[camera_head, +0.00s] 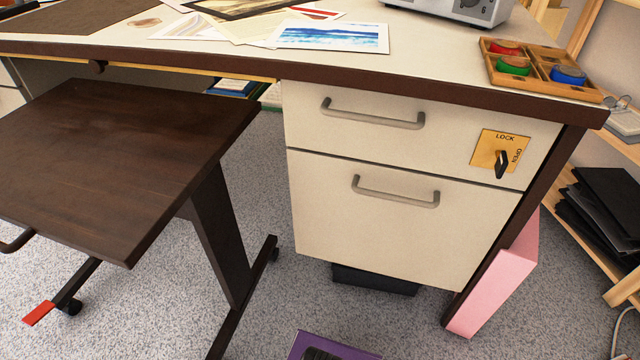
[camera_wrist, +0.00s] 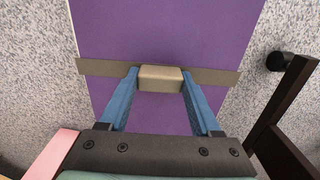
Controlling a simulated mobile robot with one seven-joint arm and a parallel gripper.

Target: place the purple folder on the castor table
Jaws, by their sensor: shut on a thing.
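The purple folder (camera_head: 330,340) shows only in part at the bottom edge of the head view. In the wrist view the purple folder (camera_wrist: 165,30) fills the middle, with a grey-brown band and a beige block across it. My gripper (camera_wrist: 161,76) has its blue fingers closed on either side of that block. Whether the folder touches the floor, I cannot tell. The castor table (camera_head: 120,150) has a dark wooden top, bare where seen, and stands at the left of the head view. Its dark frame (camera_wrist: 287,105) seems to show at the right of the wrist view.
A desk with cream drawers (camera_head: 400,200) stands behind and right of the castor table. A pink box-like thing (camera_head: 495,290) stands on the floor by its right end. Wooden shelves with black folders (camera_head: 605,200) are at the right. Speckled floor (camera_head: 180,300) lies open in front.

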